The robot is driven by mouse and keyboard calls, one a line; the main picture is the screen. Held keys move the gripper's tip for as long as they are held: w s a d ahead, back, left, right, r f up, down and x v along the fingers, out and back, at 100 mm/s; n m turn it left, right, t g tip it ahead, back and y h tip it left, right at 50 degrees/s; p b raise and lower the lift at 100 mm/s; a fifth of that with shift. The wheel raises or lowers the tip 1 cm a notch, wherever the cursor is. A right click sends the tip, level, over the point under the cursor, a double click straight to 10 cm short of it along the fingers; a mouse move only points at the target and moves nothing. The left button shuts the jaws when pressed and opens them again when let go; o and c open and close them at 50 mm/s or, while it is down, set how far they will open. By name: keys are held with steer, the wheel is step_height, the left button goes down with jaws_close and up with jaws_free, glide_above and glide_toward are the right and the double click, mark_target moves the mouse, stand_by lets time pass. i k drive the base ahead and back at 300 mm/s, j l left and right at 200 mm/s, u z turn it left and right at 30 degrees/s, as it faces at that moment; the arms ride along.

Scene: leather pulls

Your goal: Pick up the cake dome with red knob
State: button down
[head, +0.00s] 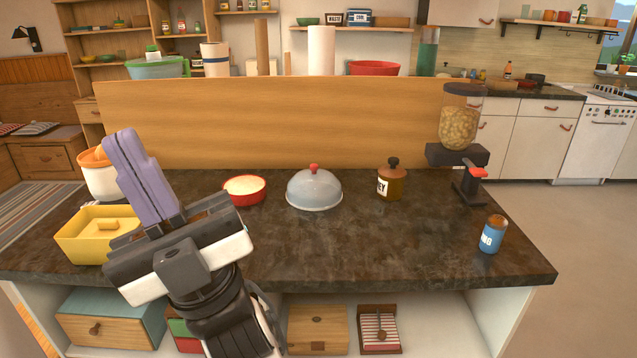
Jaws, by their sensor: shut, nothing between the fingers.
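The cake dome (314,190) is a pale grey-blue dome with a red knob (314,168) on top. It stands upright on the dark countertop, near the middle in the head view. My gripper (125,145) is at the left, raised in front of the counter. Its purple fingers are together, pointing up, with nothing between them. It is well to the left of the dome and apart from it. Nothing hides the dome.
A red bowl (244,190) stands just left of the dome and a honey jar (391,182) to its right. A yellow container (88,236), a dispenser (462,125) and a blue-labelled jar (492,234) stand farther out. A wooden panel (280,125) rises behind. The counter (370,240) before the dome is clear.

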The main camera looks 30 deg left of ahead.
mark_target(313, 189)
steer(key=u, duration=1.35)
steer(key=i+l+z, duration=0.1)
steer(key=z, duration=0.2)
steer(key=i+z, duration=0.3)
steer(key=i, duration=0.95)
